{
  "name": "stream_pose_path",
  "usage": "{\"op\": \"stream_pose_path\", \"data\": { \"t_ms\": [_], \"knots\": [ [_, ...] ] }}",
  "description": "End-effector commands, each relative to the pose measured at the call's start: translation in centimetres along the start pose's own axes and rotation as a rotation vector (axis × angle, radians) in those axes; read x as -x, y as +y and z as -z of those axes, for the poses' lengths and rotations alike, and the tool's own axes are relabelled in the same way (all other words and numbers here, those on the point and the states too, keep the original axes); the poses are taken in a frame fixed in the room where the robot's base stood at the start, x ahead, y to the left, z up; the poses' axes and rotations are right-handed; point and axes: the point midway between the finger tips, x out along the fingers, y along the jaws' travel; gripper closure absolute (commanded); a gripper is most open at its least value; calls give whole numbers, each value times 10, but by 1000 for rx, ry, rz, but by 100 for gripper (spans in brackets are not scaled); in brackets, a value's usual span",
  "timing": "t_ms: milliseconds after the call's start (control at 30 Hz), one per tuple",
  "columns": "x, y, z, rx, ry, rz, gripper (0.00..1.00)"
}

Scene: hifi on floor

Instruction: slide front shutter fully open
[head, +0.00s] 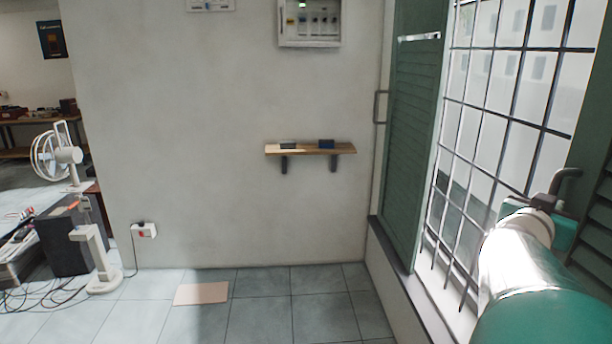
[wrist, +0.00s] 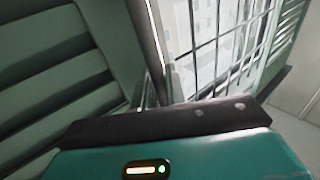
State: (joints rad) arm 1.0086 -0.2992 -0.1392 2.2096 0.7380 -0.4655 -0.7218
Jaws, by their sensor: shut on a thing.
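A dark green louvred shutter (head: 597,215) stands at the right edge of the head view; I take it as the front shutter. A louvred panel (wrist: 50,75) fills the left of the wrist view, close up. My gripper (head: 552,200) is at a grey bar handle (head: 570,172) by this shutter's edge and is shut on it. In the wrist view, my gripper's own body hides most of the handle and the fingertips. Another green shutter (head: 412,130) stands at the far side of the window, with its own handle (head: 380,107).
A barred window (head: 500,110) lies open to view between the two shutters. A wooden shelf (head: 310,149) with small boxes is on the back wall. A fan (head: 62,155) and cables are at left. The tiled floor (head: 265,310) is mostly clear in the middle.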

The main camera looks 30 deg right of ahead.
Motion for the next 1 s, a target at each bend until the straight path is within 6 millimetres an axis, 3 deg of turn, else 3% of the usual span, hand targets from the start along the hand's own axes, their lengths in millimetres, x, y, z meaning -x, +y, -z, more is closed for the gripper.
{"op": "stream_pose_path", "data": {
  "t_ms": [467,500,567,1000],
  "knots": [
    [-1,5,-1,-3,-1,-14,100],
    [-1,6,-1,-3,-1,-15,78],
    [-1,6,-1,-3,-1,-14,68],
    [0,4,-1,-2,-1,-6,68]
  ]
}}
